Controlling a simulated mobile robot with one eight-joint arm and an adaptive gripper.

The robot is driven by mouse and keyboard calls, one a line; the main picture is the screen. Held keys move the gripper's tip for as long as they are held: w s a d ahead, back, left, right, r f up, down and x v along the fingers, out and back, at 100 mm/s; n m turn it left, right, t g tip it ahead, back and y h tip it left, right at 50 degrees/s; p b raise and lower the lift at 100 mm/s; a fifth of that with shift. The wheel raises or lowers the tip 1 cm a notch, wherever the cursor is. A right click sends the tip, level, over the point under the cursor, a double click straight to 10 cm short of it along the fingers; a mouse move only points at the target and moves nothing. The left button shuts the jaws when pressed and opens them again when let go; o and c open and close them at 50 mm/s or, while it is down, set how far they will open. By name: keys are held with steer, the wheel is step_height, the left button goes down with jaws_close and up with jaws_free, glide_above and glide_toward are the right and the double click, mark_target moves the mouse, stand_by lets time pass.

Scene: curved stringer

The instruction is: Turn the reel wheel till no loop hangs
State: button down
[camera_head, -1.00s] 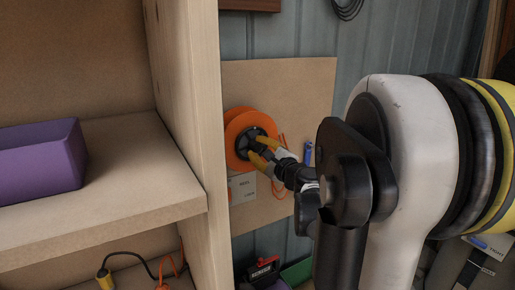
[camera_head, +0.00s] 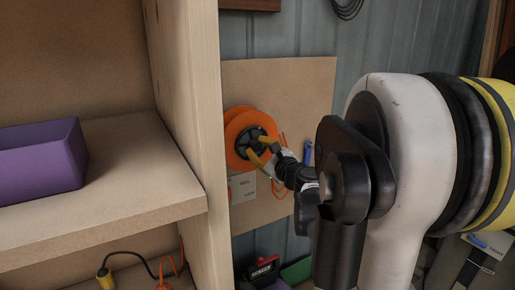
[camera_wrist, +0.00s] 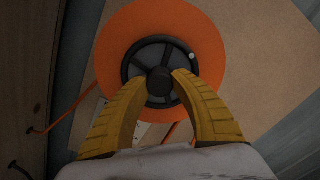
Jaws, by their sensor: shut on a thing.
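The orange reel (camera_head: 236,128) with its black spoked wheel (camera_head: 246,137) is mounted on a tan board. In the wrist view the orange reel (camera_wrist: 115,45) fills the upper middle, with the black wheel and its centre knob (camera_wrist: 159,84) facing me. My gripper (camera_head: 261,148) is at the wheel. Its two yellow fingertips, close on either side of the knob in the wrist view (camera_wrist: 159,78), are shut on it. Orange cord (camera_head: 279,189) hangs in a curve at lower right of the reel. Cord also runs off the reel's left side in the wrist view (camera_wrist: 66,113). The fingers hide part of the wheel.
A wooden shelf upright (camera_head: 190,110) stands close left of the reel, with a purple bin (camera_head: 40,160) on the shelf. A white labelled box (camera_head: 243,187) sits below the reel. A blue item (camera_head: 308,152) is to its right. The board (camera_head: 300,90) above is bare.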

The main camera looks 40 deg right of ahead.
steer(key=c, duration=1)
jaws_free()
steer(key=shift+s, duration=0.1)
steer(key=v, duration=1.1)
steer(key=shift+s, duration=0.4)
steer(key=shift+f, duration=0.1)
